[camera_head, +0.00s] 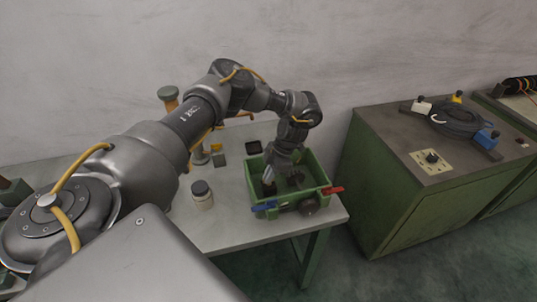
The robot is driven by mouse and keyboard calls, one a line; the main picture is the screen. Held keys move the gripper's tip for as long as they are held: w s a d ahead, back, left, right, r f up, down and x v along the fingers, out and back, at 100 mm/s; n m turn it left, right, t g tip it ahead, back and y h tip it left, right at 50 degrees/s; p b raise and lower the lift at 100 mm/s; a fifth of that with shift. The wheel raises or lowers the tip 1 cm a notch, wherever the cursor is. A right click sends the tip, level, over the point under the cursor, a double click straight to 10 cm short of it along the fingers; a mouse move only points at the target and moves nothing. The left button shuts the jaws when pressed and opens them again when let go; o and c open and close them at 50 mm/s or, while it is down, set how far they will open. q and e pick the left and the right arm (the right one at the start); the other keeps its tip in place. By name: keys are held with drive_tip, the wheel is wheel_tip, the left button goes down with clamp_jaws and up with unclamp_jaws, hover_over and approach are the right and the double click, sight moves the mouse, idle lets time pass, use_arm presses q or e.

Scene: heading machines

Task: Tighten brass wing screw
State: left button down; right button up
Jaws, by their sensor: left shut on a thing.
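My left gripper (270,179) reaches down into a green open-topped box (318,168) on the grey table. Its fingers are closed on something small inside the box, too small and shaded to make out. I cannot pick out the brass wing screw in this view; the gripper and the box walls hide part of the inside. Dark parts (295,179) lie in the box just right of the fingers. The box has a red handle (333,190), a blue handle (263,207) and a dark round knob (309,205) at its front. My right gripper is not in view.
The table front (240,239) is clear.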

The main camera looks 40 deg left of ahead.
use_arm(q)
drive_tip(key=shift+s+d+f+m, duration=0.15)
drive_tip(key=shift+f+m, duration=0.15)
drive_tip(key=shift+m, duration=0.1)
drive_tip(key=c, duration=1.7)
unclamp_jaws()
drive_tip(key=shift+o, duration=0.5)
drive_tip(key=shift+s+d+r, duration=0.1)
drive_tip(key=shift+r, duration=0.1)
drive_tip(key=shift+w+a+f, duration=0.2)
drive_tip(key=shift+w+a, duration=0.15)
drive_tip(key=b+v, duration=0.2)
drive_tip(key=v, duration=0.8)
drive_tip(key=shift+d+r, duration=0.2)
drive_tip(key=shift+r, duration=0.15)
drive_tip(key=shift+w, duration=0.1)
